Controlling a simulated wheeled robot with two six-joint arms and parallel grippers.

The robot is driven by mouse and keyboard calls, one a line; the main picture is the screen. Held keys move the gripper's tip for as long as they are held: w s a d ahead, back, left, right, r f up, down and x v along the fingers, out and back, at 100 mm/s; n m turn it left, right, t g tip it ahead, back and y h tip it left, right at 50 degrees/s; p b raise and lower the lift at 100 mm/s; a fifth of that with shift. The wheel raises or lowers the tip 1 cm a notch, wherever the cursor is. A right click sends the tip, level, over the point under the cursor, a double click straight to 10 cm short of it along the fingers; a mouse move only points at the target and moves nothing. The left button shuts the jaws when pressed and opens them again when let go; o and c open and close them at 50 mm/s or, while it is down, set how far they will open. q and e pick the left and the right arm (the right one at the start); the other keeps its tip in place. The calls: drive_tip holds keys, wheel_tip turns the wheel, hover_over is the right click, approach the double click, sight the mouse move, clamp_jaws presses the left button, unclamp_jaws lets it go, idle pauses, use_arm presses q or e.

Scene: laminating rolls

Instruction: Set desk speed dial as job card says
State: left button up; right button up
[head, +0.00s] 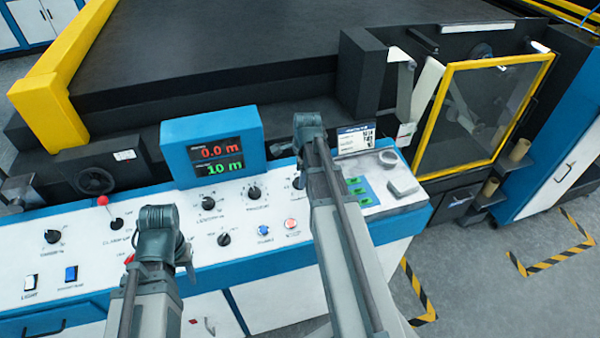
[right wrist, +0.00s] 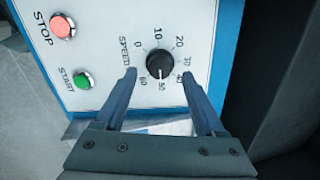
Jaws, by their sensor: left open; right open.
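The speed dial (right wrist: 160,66) is a black knob on a white panel, marked 0 to 60 around it, in the right wrist view. Its white pointer line faces down, toward the 50 mark. My right gripper (right wrist: 160,88) is open, with one finger on each side below the dial; I cannot tell whether they touch it. The fingers are hidden in the head view. A white card with a blue header (head: 356,139), perhaps the job card, stands at the back of the desk; its text is too small to read. My left arm shows in the head view, but its gripper fingers do not.
A red STOP button (right wrist: 62,26) and green START button (right wrist: 83,79) sit left of the dial. The desk (head: 60,262) carries several other knobs and a display (head: 213,146) reading 0.0 m and 10 m. A yellow-framed guard (head: 432,115) stands at right.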

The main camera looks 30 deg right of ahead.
use_arm(q)
wheel_tip(320, 180, up, 11)
drive_tip(key=p, duration=0.9)
drive_tip(key=shift+f, duration=0.2)
use_arm(e)
wheel_tip(320, 180, up, 11)
drive_tip(key=s, duration=0.2)
drive_tip(key=shift+f, duration=0.15)
drive_tip(key=shift+a, duration=0.1)
use_arm(q)
wheel_tip(320, 180, down, 13)
drive_tip(key=b, duration=1.2)
drive_tip(key=shift+r, duration=0.2)
use_arm(e)
drive_tip(key=s+a+f+n, duration=0.4)
drive_tip(key=a+n, duration=0.4)
drive_tip(key=a, duration=0.2)
drive_tip(key=s+a+f+n+g, duration=0.1)
drive_tip(key=s+a+f+n, duration=0.3)
drive_tip(key=a+n, duration=0.5)
drive_tip(key=s+a+f+n+g+h, duration=0.1)
drive_tip(key=s+a+f+n, duration=0.4)
drive_tip(key=a+n, duration=0.4)
drive_tip(key=shift+s+a, duration=0.4)
drive_tip(key=shift+a, duration=0.75)
